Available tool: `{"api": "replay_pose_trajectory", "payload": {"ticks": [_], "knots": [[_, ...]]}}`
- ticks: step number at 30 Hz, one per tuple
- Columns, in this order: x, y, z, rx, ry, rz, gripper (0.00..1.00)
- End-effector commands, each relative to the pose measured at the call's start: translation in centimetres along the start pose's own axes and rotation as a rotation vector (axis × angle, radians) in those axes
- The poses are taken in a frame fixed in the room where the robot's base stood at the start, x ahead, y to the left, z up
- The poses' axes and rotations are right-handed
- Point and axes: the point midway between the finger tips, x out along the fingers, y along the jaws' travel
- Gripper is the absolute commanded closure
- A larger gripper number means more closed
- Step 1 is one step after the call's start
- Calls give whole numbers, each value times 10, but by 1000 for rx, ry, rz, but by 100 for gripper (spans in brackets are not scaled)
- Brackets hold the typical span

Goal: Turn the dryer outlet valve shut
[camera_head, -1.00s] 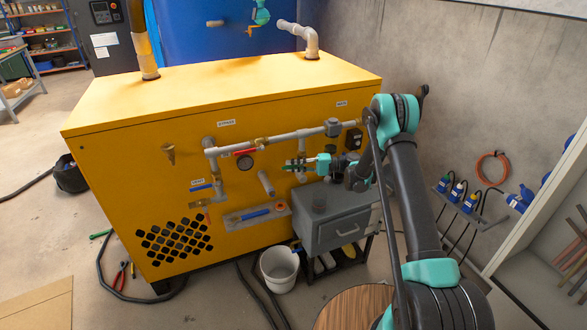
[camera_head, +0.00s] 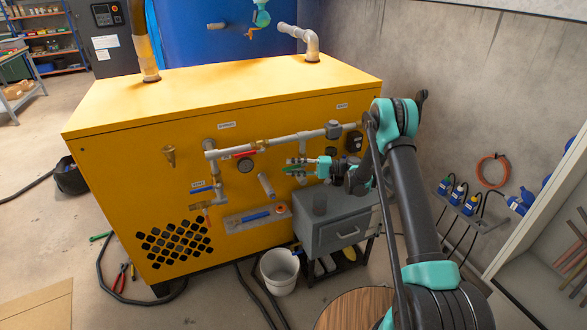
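The yellow dryer cabinet (camera_head: 120,160) carries grey pipework on its front. My gripper (camera_head: 292,167) reaches in from the right, level with the lower right part of that pipework, in front of a short vertical pipe. A small green piece, perhaps a valve lever, shows at its fingertips. The fingers are too small to tell whether they touch or grip it. A red lever (camera_head: 245,153) lies along the upper pipe and a blue lever (camera_head: 203,188) sits at the lower left. The labels are too small to read, so I cannot tell for sure which valve is the dryer outlet.
A white bucket (camera_head: 279,271) and dark hoses lie on the floor. A grey wall (camera_head: 450,100) is at right.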

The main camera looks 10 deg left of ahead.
Motion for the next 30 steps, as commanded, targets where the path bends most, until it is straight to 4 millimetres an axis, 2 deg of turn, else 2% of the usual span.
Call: {"api": "replay_pose_trajectory", "payload": {"ticks": [7, 11, 21, 24, 30], "knots": [[-10, 0, 0, 0, 1, 1, 65], [-30, 0, -1, 0, 3, 1, 65], [-96, 0, -1, 0, 2, 0, 65], [-109, 0, -1, 0, 2, 0, 65], [-120, 0, 0, 0, 0, 0, 65]]}}
